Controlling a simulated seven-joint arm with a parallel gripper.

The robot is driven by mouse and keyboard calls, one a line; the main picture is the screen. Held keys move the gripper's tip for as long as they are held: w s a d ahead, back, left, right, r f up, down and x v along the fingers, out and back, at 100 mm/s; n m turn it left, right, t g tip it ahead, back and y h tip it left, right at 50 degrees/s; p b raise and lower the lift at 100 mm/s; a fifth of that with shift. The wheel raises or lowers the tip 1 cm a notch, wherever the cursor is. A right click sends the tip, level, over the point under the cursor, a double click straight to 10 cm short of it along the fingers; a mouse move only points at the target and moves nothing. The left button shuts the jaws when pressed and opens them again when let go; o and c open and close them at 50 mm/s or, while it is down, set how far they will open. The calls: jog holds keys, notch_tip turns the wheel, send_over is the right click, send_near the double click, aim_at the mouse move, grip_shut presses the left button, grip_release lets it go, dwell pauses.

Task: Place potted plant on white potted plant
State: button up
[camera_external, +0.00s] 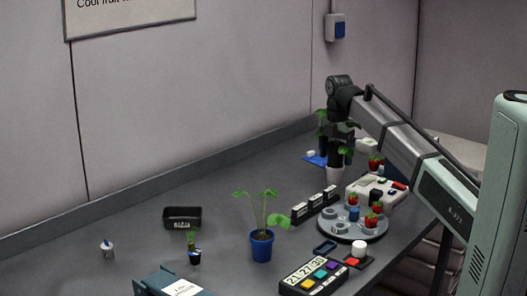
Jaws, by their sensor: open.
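A white potted plant (334,174) stands toward the back right of the grey table, with green leaves spreading above its pot. My gripper (335,160) points down among those leaves, just above the white pot. It is open; its fingertips are dark and small here, and I cannot tell whether they touch the plant. A larger potted plant in a blue pot (261,246) stands upright in the middle front of the table. A small plant in a dark pot (194,253) stands to its left. Nothing sits between my fingers that I can make out.
A round grey tray (346,230) with strawberries and cups lies right of the blue pot. A colourful button panel (314,277) is in front, and a black box (182,217) at left. Dark labelled blocks (315,205) stand between. The table's back left is clear.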

aim_at(336, 144)
notch_tip(336, 144, up, 12)
dwell(0.6)
